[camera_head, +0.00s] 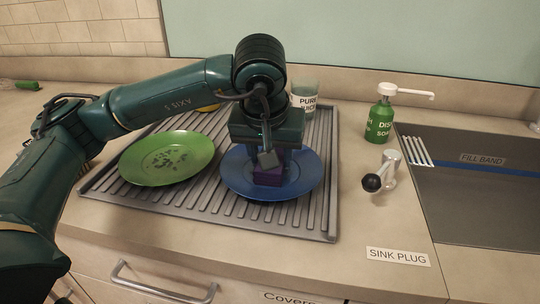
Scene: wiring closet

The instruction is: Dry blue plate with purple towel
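The blue plate (302,178) lies on the grey ribbed drying rack, in its right half. The purple towel (270,176) is a small folded block at the middle of the plate, under my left gripper (268,160). The gripper points down over the plate, and its visible fingertip is against the towel. The other finger is mostly hidden, but the towel sits between the fingers. The towel appears to touch the plate. My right gripper is out of view.
A green plate (168,158) with dark specks lies left on the drying rack (215,216). A glass (304,97) stands behind. To the right are a green soap bottle (380,122), a faucet-like lever with a black knob (383,173) and the sink (480,190).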

